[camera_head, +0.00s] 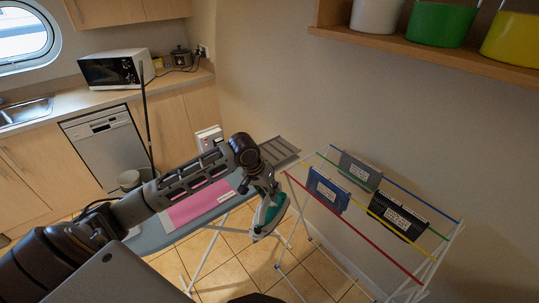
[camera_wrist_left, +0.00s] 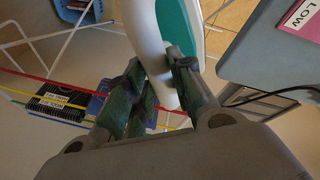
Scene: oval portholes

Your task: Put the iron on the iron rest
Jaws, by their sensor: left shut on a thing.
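The iron (camera_head: 270,213), teal with white, is held in the air beside the right edge of the ironing board (camera_head: 150,241), its tip pointing down. My left gripper (camera_head: 264,187) is shut on it. In the left wrist view my left gripper's fingers (camera_wrist_left: 161,76) close around the white handle of the iron (camera_wrist_left: 147,36), with its teal body behind. The iron rest (camera_head: 280,151) is the grey slatted rack at the board's far end, beyond my gripper and empty where it shows. My right gripper is not in view.
A pink cloth (camera_head: 197,207) with a label lies on the board, partly hidden by my left arm. A drying rack (camera_head: 372,246) with coloured lines and hanging labelled cloths stands to the right. A wall shelf (camera_head: 430,53) holds pots. A counter with a microwave (camera_head: 117,69) is at back left.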

